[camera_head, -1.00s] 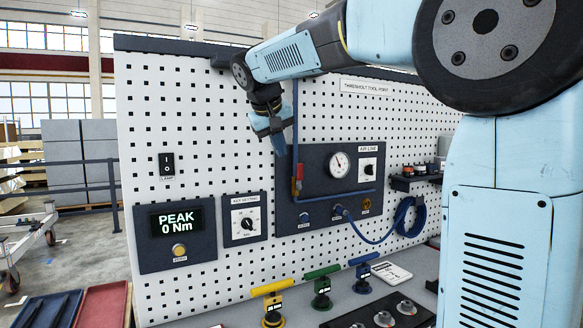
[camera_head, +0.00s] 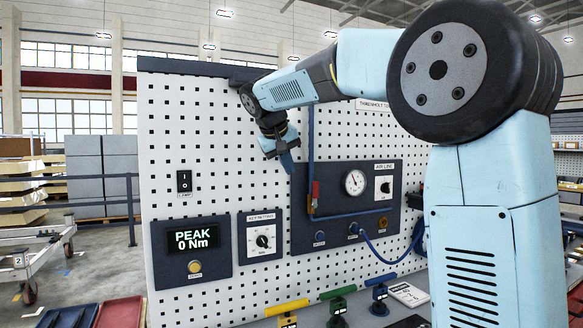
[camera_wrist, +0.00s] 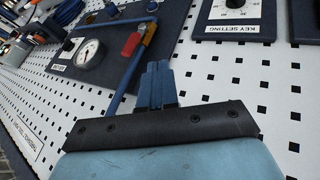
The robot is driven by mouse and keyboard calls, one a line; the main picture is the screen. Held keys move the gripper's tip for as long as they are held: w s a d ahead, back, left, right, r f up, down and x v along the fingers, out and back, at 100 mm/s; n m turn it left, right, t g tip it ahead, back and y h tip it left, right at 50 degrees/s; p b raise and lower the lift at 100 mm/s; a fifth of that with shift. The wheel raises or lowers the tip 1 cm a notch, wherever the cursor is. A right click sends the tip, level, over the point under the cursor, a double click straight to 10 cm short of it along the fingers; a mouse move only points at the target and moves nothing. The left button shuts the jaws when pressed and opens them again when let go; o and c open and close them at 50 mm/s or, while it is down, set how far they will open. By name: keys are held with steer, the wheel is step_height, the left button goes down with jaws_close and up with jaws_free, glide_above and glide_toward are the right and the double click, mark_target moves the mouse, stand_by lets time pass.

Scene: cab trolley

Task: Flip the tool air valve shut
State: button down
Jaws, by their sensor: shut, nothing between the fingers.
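The tool air valve has a red lever (camera_head: 315,190) on the blue vertical pipe at the left side of the dark AIR LINE panel (camera_head: 335,180). The lever lies upright along the pipe. In the wrist view the red lever (camera_wrist: 132,43) sits beside a brass-coloured body, just beyond my fingers and to their left. My gripper (camera_head: 288,168) is shut and empty, pointing down in front of the pegboard, up and left of the lever. Its blue fingers (camera_wrist: 157,68) show together in the wrist view, apart from the lever.
A pressure gauge (camera_head: 355,182) and a knob (camera_head: 384,188) are on the panel, right of the valve. The key setting dial (camera_head: 262,240) and PEAK display (camera_head: 193,240) are lower left. Coloured tools, including a yellow-handled one (camera_head: 286,308), stand below. The pegboard around my gripper is clear.

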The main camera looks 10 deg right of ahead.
mark_target(315, 195)
steer(key=x, duration=0.7)
steer(key=shift+w+d+f, duration=0.1)
steer(key=shift+w+f, duration=0.05)
steer(key=shift+f, duration=0.1)
steer(key=shift+w+d, duration=0.25)
steer(key=shift+d, duration=0.7)
steer(key=shift+w+d, duration=0.3)
steer(key=shift+d, duration=0.65)
